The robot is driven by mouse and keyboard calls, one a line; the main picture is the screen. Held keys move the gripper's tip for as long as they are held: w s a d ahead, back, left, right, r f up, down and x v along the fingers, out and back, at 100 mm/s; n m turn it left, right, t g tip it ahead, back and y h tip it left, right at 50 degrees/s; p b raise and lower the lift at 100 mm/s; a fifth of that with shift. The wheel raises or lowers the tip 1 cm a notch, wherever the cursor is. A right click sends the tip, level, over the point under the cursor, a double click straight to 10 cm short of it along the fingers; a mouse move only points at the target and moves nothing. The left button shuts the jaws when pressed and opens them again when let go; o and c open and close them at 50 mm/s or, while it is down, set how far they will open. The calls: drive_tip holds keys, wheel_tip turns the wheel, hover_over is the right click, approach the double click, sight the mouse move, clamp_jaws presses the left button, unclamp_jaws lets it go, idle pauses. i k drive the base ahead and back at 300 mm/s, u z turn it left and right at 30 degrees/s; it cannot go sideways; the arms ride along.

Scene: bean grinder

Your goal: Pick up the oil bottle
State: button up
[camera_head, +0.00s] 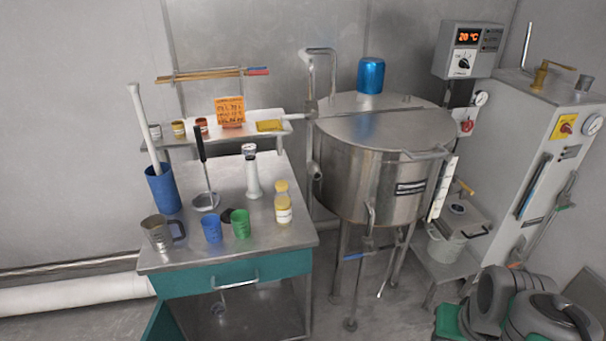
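The oil bottle appears to be the small bottle of yellow liquid (283,203) with a white label and a yellowish cap. It stands upright near the right edge of the steel worktable (265,233). A taller white, grinder-like thing (252,172) stands behind it to the left. A green cup (241,223) stands to its left, a little nearer the front. The bottle stands apart from both, and nothing covers it. My gripper cannot be made out in this view.
A blue cup (212,229), a steel jug (157,233) and a tall blue container (163,188) stand on the table's left part. A shelf (180,140) with small jars runs behind. A large steel tank (372,170) stands to the right.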

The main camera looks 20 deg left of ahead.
sight(282, 199)
drive_tip(key=i, duration=1.05)
drive_tip(key=u, duration=3.75)
